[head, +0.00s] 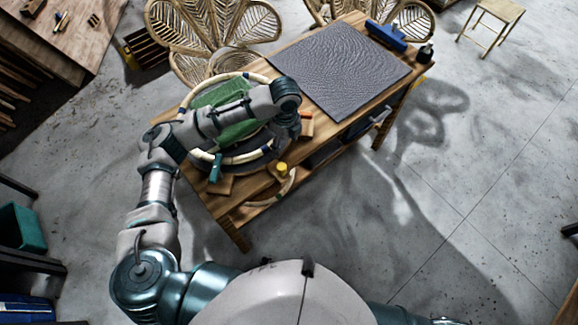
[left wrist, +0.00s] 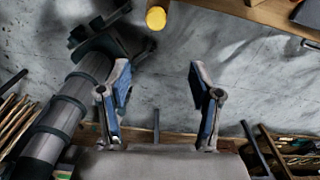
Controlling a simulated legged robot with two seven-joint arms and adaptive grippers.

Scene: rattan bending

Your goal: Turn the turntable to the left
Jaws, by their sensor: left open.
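The turntable (head: 205,100) lies on the left part of the wooden workbench, with a green top and a light rattan ring around it. My left arm reaches across it and hides much of its middle. My left gripper (head: 295,128) is at the turntable's right side in the head view; whether it touches the rim cannot be told. In the left wrist view my left gripper (left wrist: 160,80) has its two fingers wide apart with nothing between them. The turntable cannot be made out in that view. My right gripper is not in view.
A dark textured mat (head: 340,68) covers the right part of the workbench (head: 235,208). A yellow object (head: 282,168) sits near the front edge; a yellow round end shows in the left wrist view (left wrist: 156,18). Rattan chairs (head: 205,35) stand behind.

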